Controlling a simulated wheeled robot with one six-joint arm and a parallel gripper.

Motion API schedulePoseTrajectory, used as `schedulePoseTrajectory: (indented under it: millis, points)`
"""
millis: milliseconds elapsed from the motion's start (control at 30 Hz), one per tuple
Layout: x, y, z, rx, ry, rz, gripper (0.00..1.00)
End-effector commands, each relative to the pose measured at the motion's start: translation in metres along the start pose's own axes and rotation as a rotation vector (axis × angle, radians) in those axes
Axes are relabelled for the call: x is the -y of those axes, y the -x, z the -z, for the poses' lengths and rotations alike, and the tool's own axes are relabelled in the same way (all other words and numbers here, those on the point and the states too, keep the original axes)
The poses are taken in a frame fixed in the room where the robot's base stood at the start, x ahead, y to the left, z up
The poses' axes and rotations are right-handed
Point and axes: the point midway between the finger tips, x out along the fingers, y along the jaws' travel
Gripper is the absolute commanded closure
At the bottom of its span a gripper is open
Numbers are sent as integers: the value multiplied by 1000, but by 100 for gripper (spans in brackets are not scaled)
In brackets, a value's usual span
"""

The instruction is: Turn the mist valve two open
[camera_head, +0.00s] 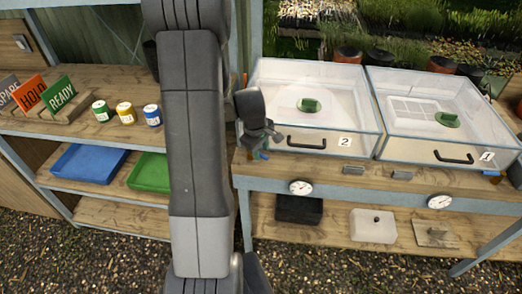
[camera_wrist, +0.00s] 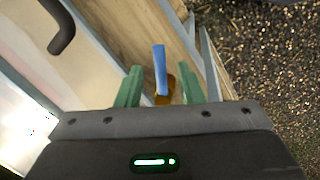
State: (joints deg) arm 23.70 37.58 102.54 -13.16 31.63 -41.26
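Box 2 (camera_head: 313,105), a clear-lidded case with a "2" label, stands on the right bench. My gripper (camera_head: 262,148) is at its front left corner, pointing down. A small blue valve lever (camera_head: 264,155) shows just under the fingers, mostly hidden by my gripper. In the wrist view, the blue lever (camera_wrist: 160,70) rises from a brass valve body (camera_wrist: 165,92) at the bench edge. The green fingers of my gripper (camera_wrist: 160,72) are open, one on each side of the lever, with visible gaps. Whether the lever lies between them in depth is unclear.
Box 1 (camera_head: 445,110) stands to the right, with another brass valve (camera_head: 491,173) at its front right corner. Round gauges (camera_head: 301,187) hang on the bench front. Cans (camera_head: 126,113) and signs (camera_head: 62,95) sit on the left bench. Gravel floor in front is clear.

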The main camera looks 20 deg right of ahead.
Motion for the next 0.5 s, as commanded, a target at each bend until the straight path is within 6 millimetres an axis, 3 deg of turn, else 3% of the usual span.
schedulePoseTrajectory:
  millis: [433,500]
  points:
    - [0,-10,0,0,1,0,66]
    - [0,-10,0,0,1,0,75]
